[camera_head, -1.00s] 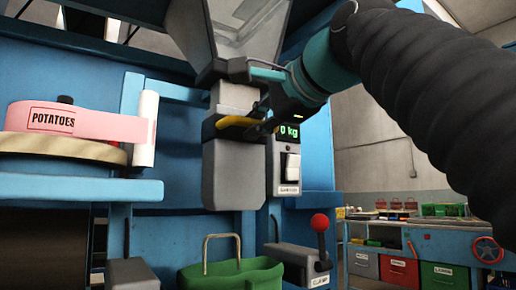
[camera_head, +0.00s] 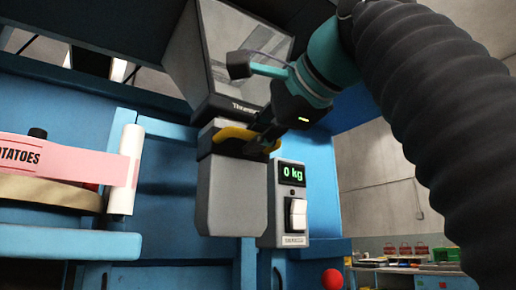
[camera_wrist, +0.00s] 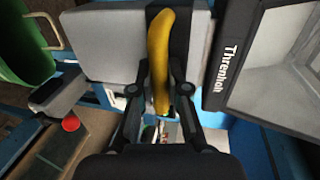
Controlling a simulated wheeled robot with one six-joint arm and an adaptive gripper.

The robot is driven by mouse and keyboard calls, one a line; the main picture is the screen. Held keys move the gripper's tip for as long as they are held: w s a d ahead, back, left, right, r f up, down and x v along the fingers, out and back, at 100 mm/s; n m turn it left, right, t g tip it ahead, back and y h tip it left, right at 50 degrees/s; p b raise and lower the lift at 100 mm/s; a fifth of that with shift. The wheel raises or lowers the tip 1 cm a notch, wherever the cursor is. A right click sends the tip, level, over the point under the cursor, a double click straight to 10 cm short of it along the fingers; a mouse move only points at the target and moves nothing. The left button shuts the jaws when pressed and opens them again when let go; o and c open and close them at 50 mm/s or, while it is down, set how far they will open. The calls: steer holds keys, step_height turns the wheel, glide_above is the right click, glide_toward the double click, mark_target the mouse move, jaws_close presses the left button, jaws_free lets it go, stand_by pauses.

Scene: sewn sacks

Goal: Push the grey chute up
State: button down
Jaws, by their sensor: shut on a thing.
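The grey chute (camera_head: 232,193) hangs below the hopper (camera_head: 240,60) in the head view, with its top close under the hopper's dark rim. A yellow handle (camera_head: 233,133) curves across the chute's dark upper band. My gripper (camera_head: 262,138) is at the right end of this handle and shut on it. In the wrist view the yellow handle (camera_wrist: 160,55) runs between my gripper's fingers (camera_wrist: 162,112), and the grey chute (camera_wrist: 105,45) lies behind it. The fingertips are partly hidden by the handle.
A scale box (camera_head: 292,205) reading 0 kg, with a white switch, is right of the chute. A pink potato label strip (camera_head: 75,160) and white roller (camera_head: 126,170) stand left. A red knob (camera_head: 332,279) is below. A green container (camera_wrist: 25,45) shows in the wrist view.

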steer(key=shift+r, duration=0.35)
steer(key=c, duration=1.1)
jaws_free()
steer(key=shift+c, duration=0.2)
steer(key=shift+f, duration=0.1)
steer(key=shift+w+f, duration=0.1)
steer(key=shift+f, duration=0.2)
